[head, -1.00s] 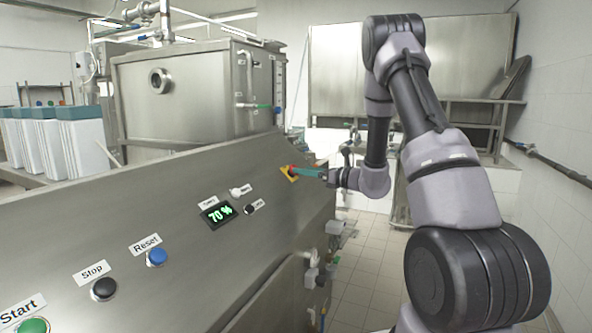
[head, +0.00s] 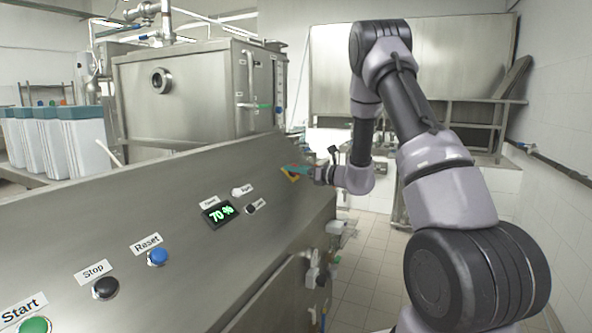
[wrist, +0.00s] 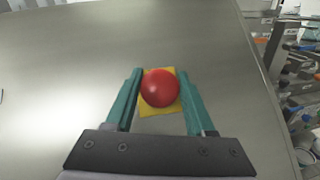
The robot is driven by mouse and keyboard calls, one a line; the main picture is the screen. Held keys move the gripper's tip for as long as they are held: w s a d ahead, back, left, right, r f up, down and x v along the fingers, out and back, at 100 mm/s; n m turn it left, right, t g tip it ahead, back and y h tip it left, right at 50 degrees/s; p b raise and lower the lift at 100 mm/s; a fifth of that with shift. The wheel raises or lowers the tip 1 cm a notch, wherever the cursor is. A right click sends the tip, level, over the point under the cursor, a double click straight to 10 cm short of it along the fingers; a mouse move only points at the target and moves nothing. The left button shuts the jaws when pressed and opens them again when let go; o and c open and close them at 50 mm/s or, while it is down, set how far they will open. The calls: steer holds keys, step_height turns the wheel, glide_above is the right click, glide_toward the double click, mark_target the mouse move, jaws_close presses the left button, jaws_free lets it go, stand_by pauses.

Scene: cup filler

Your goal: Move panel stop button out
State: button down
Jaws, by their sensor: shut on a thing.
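The panel stop button is a round red knob (wrist: 160,89) on a square yellow plate (wrist: 160,110), in the middle of the wrist view. My gripper (wrist: 160,72) has its two teal fingers on either side of the knob and is shut on it. In the head view my gripper (head: 286,168) is at the far right end of the sloping panel. There the yellow plate (head: 291,177) shows just below the fingers, and the red knob is mostly hidden behind them.
The steel panel (head: 130,200) carries a green Start button (head: 35,326), a black Stop button (head: 105,288), a blue Reset button (head: 157,257) and a display (head: 217,213) reading 70 %. The tiled floor (head: 365,240) beyond is clear.

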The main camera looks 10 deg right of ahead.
steer(key=shift+s+d+r, duration=0.15)
steer(key=shift+d+r, duration=0.15)
steer(key=shift+r, duration=0.1)
steer(key=shift+c, duration=1.2)
jaws_free()
steer(key=shift+s, duration=0.1)
steer(key=v, duration=1)
steer(key=shift+s+d, duration=0.25)
steer(key=shift+d, duration=0.05)
steer(key=shift+r, duration=0.1)
